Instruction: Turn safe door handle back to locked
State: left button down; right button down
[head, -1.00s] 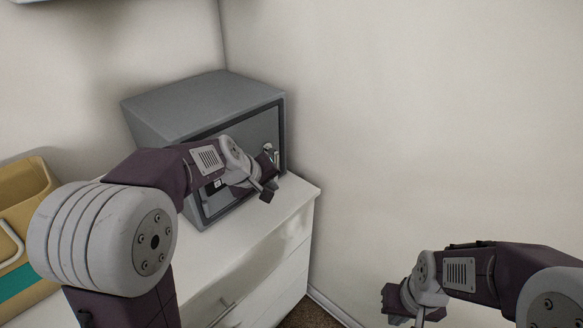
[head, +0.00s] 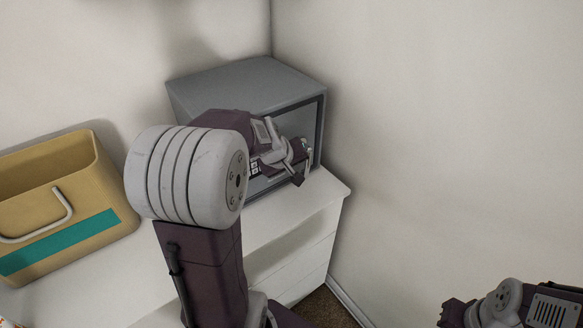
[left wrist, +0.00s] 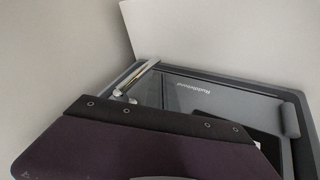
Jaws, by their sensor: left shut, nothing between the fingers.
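The grey safe (head: 245,82) stands on the white drawer unit, in the corner of the walls. Its door looks shut. The shiny metal door handle (head: 307,146) is partly hidden behind my left gripper in the head view. In the left wrist view the handle (left wrist: 138,78) lies slanted, rising to the right, near one edge of the door (left wrist: 185,88). My left gripper (head: 299,165) is shut and empty, in front of the door close to the handle; I cannot tell whether they touch. My right gripper (head: 452,313) is low at the right, far from the safe; its fingers are unclear.
A tan box with a teal stripe (head: 62,240) stands on the drawer unit (head: 312,210) left of the safe. A bare wall (head: 450,130) rises close to the safe's right side. Open space lies in front of that wall.

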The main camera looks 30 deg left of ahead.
pick_arm(q)
jog(key=shift+b+x, duration=0.4)
jog(key=shift+x, duration=1.6)
jog(key=b, duration=0.2)
jog(key=f+b, duration=0.1)
jog(key=b, duration=0.2)
jog(key=shift+w+d+t, duration=0.25)
jog(key=shift+w+t, duration=0.1)
jog(key=shift+t, duration=0.05)
jog(key=shift+r, duration=0.5)
